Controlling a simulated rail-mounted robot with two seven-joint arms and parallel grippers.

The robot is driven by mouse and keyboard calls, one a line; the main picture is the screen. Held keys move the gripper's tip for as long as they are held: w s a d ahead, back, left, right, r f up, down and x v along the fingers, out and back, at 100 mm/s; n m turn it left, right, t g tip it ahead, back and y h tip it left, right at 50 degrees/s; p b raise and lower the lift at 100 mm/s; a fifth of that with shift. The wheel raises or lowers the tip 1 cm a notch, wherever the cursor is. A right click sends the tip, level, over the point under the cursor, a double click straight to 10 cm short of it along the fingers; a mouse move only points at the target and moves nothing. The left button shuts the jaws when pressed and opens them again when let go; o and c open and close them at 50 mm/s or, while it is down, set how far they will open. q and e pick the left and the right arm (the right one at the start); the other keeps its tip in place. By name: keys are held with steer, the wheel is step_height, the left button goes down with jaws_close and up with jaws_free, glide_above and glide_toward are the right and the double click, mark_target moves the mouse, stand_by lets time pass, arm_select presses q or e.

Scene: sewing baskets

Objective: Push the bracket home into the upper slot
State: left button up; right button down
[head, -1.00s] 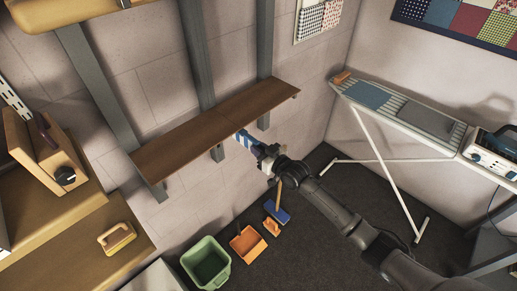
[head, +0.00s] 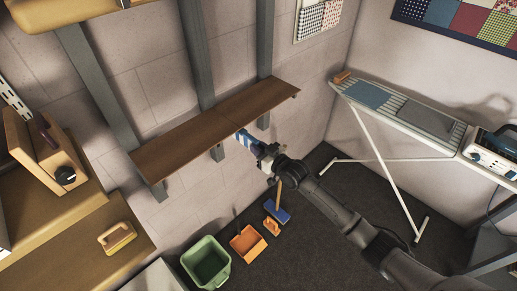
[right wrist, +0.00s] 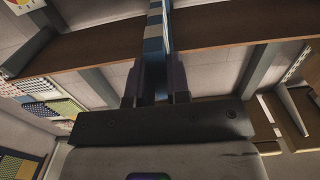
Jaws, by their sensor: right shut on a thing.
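A blue-and-white striped bracket (head: 246,139) is held at the front edge of the brown shelf (head: 215,122). It also shows in the right wrist view (right wrist: 154,42), running up from between the fingers and crossing the shelf's edge. My right gripper (head: 262,153) is shut on the bracket's near end; its two dark fingers also show in the right wrist view (right wrist: 157,88). The bracket's far end and the slot are hidden, so I cannot tell how far in it sits. Grey uprights (head: 197,50) stand on the wall behind the shelf. My left gripper is not in view.
An ironing board (head: 400,112) stands at right. A wooden bench (head: 75,235) is at left. A higher shelf (head: 60,12) is at top left.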

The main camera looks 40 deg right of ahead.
mark_target(250, 142)
steer(key=shift+w+a+b, duration=0.1)
steer(key=shift+w+b, duration=0.25)
steer(key=shift+w, duration=0.25)
steer(key=shift+w+a+b, duration=0.1)
steer(key=shift+w+b, duration=0.45)
steer(key=shift+w, duration=0.35)
steer(key=shift+w+b, duration=0.55)
steer(key=shift+w, duration=0.2)
steer(key=c, duration=1.2)
jaws_free()
steer(key=shift+a, duration=0.1)
steer(key=shift+o, duration=1)
steer(key=shift+s, duration=0.35)
steer(key=s+d+b, duration=0.1)
steer(key=s, duration=1.2)
steer(key=shift+d+r+b, duration=0.3)
steer(key=shift+d+b, duration=0.05)
